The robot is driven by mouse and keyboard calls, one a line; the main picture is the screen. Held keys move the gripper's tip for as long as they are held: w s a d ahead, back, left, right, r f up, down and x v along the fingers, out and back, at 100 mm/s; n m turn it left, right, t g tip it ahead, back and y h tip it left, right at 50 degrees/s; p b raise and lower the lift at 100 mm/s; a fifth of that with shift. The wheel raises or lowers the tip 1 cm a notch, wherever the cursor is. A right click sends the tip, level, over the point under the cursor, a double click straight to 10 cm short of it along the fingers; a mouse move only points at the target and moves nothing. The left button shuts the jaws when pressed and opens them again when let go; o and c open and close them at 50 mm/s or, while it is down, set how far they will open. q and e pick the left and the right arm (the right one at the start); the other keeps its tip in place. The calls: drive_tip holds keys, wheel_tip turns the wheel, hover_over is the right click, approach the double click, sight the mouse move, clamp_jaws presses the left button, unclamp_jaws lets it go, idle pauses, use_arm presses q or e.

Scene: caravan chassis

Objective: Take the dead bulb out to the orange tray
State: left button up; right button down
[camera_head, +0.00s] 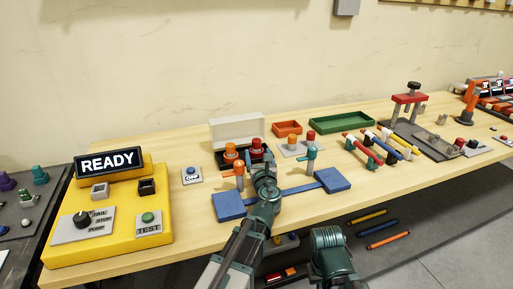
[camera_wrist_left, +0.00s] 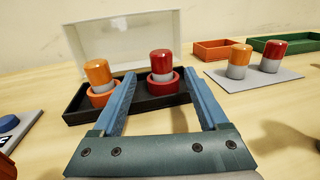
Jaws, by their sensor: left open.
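My left gripper (camera_head: 263,166) is open in front of the dark bulb box. In the left wrist view its two blue fingers (camera_wrist_left: 158,80) are apart, with a red bulb (camera_wrist_left: 161,62) showing between their tips. This bulb stands upright in a red socket (camera_wrist_left: 165,88); I cannot tell whether the fingers reach around it. To its left an orange bulb (camera_wrist_left: 98,71) stands in an orange socket (camera_wrist_left: 103,96). Nothing visible marks which bulb is dead. The orange tray (camera_head: 287,127) stands behind, to the right, and also shows in the left wrist view (camera_wrist_left: 222,43). My right gripper is not seen.
A grey plate (camera_head: 290,151) right of the box bears another orange bulb (camera_wrist_left: 240,54) and red bulb (camera_wrist_left: 273,50). The box's pale lid (camera_head: 237,128) stands open behind the sockets. A green tray (camera_head: 345,123) is right of the orange tray. A yellow READY console (camera_head: 105,240) is left.

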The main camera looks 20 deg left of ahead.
sight(257, 146)
use_arm(q)
drive_tip(key=shift+x, duration=3.5)
drive_tip(key=shift+d+r, duration=0.15)
clamp_jaws()
